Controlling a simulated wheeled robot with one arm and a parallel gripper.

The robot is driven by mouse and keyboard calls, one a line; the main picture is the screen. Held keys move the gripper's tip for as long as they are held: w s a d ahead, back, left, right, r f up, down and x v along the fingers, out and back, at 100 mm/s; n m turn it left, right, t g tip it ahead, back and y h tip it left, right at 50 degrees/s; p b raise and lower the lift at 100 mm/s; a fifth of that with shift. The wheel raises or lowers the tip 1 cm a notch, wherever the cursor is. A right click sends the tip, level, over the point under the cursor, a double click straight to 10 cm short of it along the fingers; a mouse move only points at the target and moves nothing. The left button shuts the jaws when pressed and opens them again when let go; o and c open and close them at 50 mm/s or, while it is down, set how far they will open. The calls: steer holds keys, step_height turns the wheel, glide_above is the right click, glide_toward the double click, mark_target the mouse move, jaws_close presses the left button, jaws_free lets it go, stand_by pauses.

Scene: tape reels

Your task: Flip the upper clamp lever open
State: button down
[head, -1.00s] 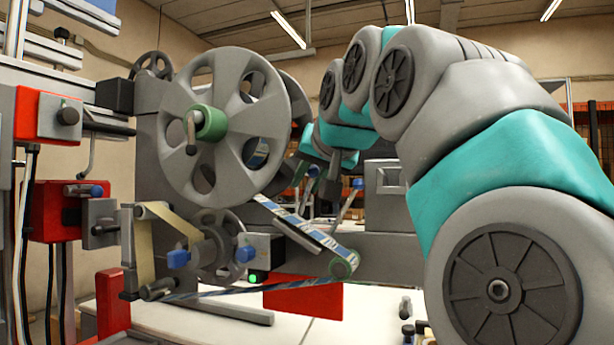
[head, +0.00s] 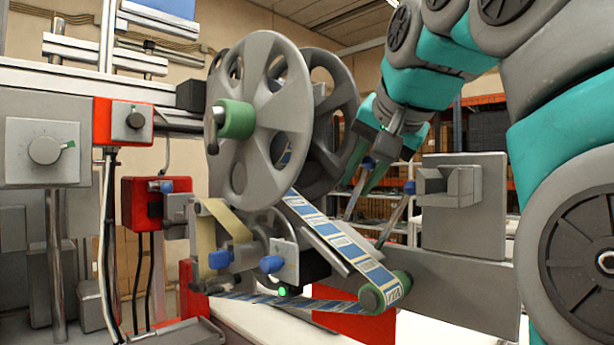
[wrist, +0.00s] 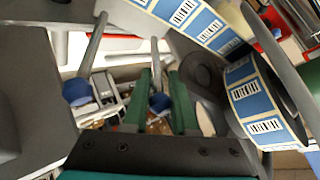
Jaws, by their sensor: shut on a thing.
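Two clamp levers, each a grey rod with a blue knob, stand behind the tape path. The upper clamp lever (head: 354,196) leans up and right beside the large reel in the head view. My gripper (head: 368,164) is at its knob end. In the wrist view my gripper (wrist: 162,82) has its two green fingers on either side of the blue knob of this upper lever (wrist: 158,103), shut on it. The other lever (head: 396,216) stands to the right and lower; it also shows at left in the wrist view (wrist: 78,92), apart from my fingers. The levers' pivots are partly hidden.
The large grey reel (head: 262,75) stands just left of my gripper. Printed label tape (head: 335,238) runs down to a green roller (head: 386,293). A grey bracket block (head: 460,195) is on the right. In the wrist view a label roll (wrist: 262,100) is close on the right.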

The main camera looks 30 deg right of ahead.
steer(key=shift+f, duration=0.1)
steer(key=c, duration=0.7)
jaws_free()
steer(key=shift+w, duration=0.1)
